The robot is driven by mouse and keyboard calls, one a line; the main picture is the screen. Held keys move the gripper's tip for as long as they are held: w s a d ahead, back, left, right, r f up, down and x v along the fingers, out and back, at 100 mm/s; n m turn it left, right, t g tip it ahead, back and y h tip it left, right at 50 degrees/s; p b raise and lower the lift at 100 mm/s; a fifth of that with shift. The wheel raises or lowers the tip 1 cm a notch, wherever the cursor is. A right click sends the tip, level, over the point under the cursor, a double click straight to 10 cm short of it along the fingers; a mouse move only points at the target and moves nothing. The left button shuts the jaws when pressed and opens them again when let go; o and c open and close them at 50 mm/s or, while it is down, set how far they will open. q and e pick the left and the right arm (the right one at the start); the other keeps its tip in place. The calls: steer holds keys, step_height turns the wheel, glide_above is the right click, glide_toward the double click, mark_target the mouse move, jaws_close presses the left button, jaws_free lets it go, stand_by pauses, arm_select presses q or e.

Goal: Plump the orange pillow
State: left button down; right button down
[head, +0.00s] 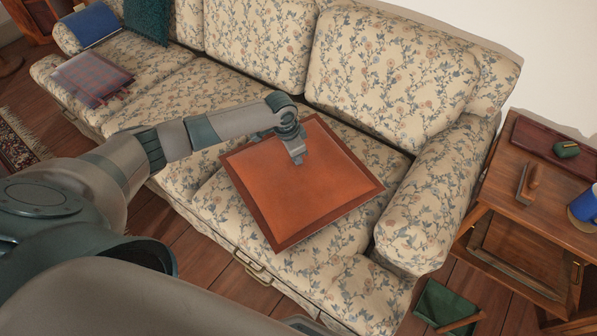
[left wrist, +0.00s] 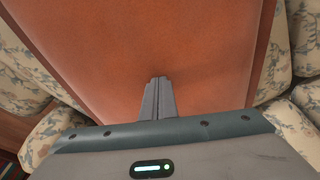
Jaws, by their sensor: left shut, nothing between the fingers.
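The orange pillow (head: 300,190) lies flat on the right seat of the floral sofa, with a darker red-brown border. My left gripper (head: 297,157) is over the pillow's upper part, pointing down, its fingers shut with nothing between them. In the left wrist view the shut fingers (left wrist: 157,98) are against or just above the orange pillow (left wrist: 150,45); a faint dark shade shows at the tips. I cannot tell how hard they press, if at all. My right gripper is not in view.
The floral sofa (head: 430,205) has a rounded right arm and back cushions behind the pillow.

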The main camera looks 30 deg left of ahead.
arm_select(q)
steer(key=shift+s+f+p, duration=0.15)
steer(key=shift+p, duration=0.15)
steer(key=shift+s+d+f, duration=0.1)
steer(key=shift+f, duration=0.05)
stand_by(0.5)
steer(key=shift+r+p, duration=0.7)
steer(key=shift+p, duration=0.35)
steer(key=shift+w+r+p, duration=0.2)
steer(key=shift+r+p, duration=0.85)
steer(key=shift+p, duration=0.15)
steer(key=shift+f, duration=0.25)
steer(key=shift+s+b+x, duration=0.2)
steer(key=shift+b+x, duration=0.5)
steer(key=shift+x, duration=0.5)
